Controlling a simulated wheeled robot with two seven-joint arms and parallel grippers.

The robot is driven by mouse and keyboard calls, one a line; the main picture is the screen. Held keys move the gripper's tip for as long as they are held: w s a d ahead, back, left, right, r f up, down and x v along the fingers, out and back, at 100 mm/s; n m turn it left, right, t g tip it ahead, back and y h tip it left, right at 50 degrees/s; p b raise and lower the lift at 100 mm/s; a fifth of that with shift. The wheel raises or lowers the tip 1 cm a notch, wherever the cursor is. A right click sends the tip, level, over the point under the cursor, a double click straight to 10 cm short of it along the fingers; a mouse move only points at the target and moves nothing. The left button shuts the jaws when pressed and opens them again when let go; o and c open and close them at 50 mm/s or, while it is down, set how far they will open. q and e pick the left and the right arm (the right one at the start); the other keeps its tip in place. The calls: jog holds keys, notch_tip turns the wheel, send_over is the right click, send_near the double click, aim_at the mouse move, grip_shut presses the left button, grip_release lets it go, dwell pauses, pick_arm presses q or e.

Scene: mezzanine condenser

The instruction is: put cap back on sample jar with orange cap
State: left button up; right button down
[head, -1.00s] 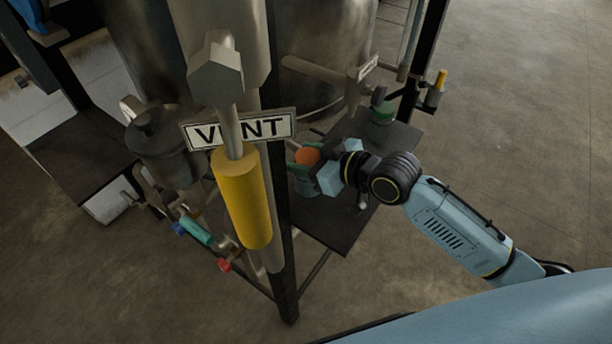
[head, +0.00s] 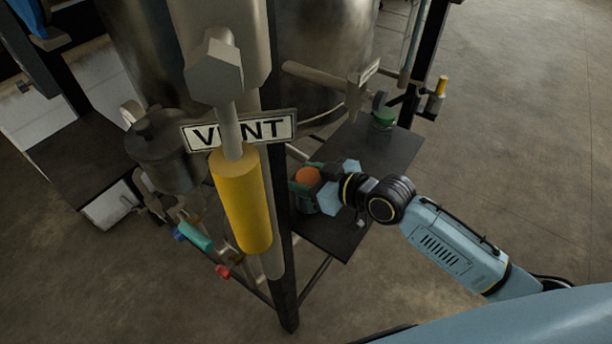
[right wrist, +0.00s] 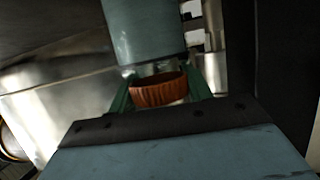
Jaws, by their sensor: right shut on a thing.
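The orange cap (head: 307,176) is in the fingers of my right gripper (head: 312,174), just above or on a teal jar (head: 305,200) standing on the dark shelf (head: 330,232). In the right wrist view the ribbed cap (right wrist: 160,90) sits between the two green fingers of my right gripper (right wrist: 160,95). The teal jar body (right wrist: 145,35) lines up with the cap there, with a narrow pale band between them. I cannot tell whether the cap touches the jar's neck. My left gripper is not in view.
A dark post, a yellow cylinder (head: 241,200) and the VENT sign (head: 238,131) stand close left of the jar. A large metal tank (head: 320,60) is behind. The shelf's front part is mostly bare.

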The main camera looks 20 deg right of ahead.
jog(key=c, duration=0.6)
grip_release()
jog(key=shift+f, duration=0.15)
jog(key=shift+c, duration=0.2)
jog(key=shift+r, duration=0.25)
jog(key=v, duration=1.2)
jog(key=shift+a+p, duration=0.15)
jog(key=shift+p, duration=0.3)
jog(key=shift+s, duration=0.1)
